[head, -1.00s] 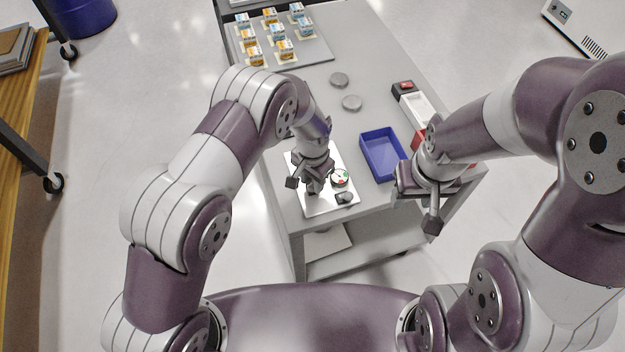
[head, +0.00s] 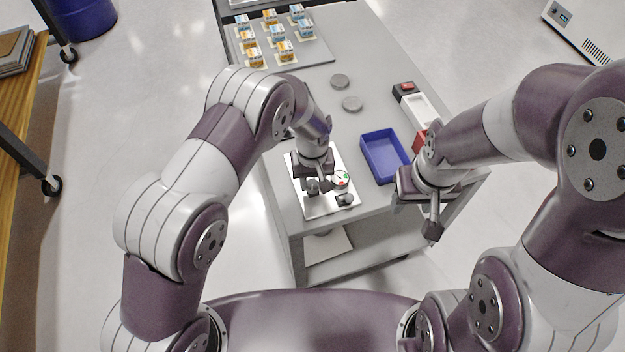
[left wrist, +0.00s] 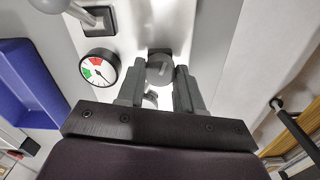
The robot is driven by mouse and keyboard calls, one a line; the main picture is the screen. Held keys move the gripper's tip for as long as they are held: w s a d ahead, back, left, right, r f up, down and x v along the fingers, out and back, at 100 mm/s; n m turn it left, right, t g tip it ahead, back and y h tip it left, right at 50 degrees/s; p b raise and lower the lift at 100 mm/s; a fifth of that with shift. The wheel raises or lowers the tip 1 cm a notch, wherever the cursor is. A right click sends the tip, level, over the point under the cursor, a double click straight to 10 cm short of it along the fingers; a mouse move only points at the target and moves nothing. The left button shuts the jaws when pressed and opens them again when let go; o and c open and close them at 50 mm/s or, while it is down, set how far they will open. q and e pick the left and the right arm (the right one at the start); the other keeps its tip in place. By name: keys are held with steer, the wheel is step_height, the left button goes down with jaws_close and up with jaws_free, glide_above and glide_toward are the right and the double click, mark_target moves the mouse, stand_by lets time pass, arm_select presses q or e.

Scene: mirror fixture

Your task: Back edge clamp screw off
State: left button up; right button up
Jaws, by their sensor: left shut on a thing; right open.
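My left gripper (head: 316,188) is low over the pale fixture plate (head: 322,208). In the left wrist view its two fingers (left wrist: 158,90) stand on either side of a round grey screw head (left wrist: 160,68), the clamp screw, and are shut on it. A small dark piece shows behind the screw head. In the head view the gripper hides the screw. A dial (head: 341,180) with red and green sectors is beside the gripper; it also shows in the left wrist view (left wrist: 99,70).
A black block with a grey lever (head: 345,200) sits on the plate's near part. A blue tray (head: 384,156) stands right of the plate. Two grey discs (head: 351,103) and a board of small boxes (head: 320,52) lie farther back. The table between is clear.

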mark_target(312, 183)
arm_select(q)
steer(key=shift+w+d+r+n, duration=0.1)
steer(key=shift+w+r+n, duration=0.15)
steer(key=shift+n, duration=0.25)
steer(key=o, duration=1)
steer(key=shift+o, duration=0.2)
steer(key=shift+s+f, duration=0.1)
step_height(312, 183, up, 13)
steer(key=b, duration=0.2)
steer(key=shift+f, duration=0.15)
